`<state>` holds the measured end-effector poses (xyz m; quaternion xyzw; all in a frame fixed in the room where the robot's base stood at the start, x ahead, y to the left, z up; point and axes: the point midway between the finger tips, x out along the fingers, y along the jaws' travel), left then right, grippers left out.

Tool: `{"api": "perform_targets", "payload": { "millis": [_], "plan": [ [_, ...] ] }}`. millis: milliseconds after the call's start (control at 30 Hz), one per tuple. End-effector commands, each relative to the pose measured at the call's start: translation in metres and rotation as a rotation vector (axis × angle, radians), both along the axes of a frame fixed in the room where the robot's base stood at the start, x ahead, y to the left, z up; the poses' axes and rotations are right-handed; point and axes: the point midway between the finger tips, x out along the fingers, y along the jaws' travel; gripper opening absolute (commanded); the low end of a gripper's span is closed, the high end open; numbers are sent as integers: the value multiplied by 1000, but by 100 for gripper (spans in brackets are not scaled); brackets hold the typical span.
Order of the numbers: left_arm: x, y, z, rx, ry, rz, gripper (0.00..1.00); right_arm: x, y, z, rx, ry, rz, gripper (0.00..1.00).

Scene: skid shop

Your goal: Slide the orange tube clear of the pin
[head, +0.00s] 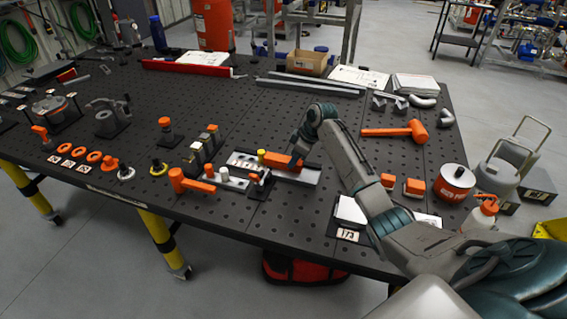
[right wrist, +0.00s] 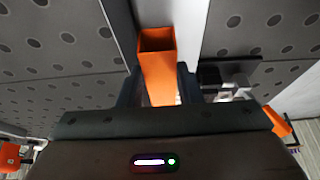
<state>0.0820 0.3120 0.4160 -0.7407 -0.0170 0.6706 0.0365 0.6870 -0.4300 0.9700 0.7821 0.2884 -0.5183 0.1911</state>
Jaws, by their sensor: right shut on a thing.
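The orange tube (head: 277,160) lies over a grey channel-shaped fixture (head: 307,175) near the middle of the table's front half. In the right wrist view it is a square, hollow orange tube (right wrist: 158,75) between my two fingers, its open end toward the top. My right gripper (head: 297,158) is shut on the tube; its fingers (right wrist: 158,92) also show in the right wrist view. A small yellow-topped post (head: 261,156) stands by the tube's left end; I cannot tell if it is the pin. The tube's contact with any pin is hidden. My left gripper is not in view.
An orange mallet (head: 392,131) lies to the right on the black perforated table (head: 215,110). The middle rear is fairly clear.

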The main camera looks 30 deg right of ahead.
Motion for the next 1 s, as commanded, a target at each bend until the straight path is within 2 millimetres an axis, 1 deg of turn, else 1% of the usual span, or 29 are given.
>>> {"api": "perform_targets", "payload": {
  "millis": [600,1000],
  "plan": [
    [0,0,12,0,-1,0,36,-13,-12,1,-1,1,0,15],
    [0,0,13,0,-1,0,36,-14,-13,1,-1,-1,0,15]
  ]
}}
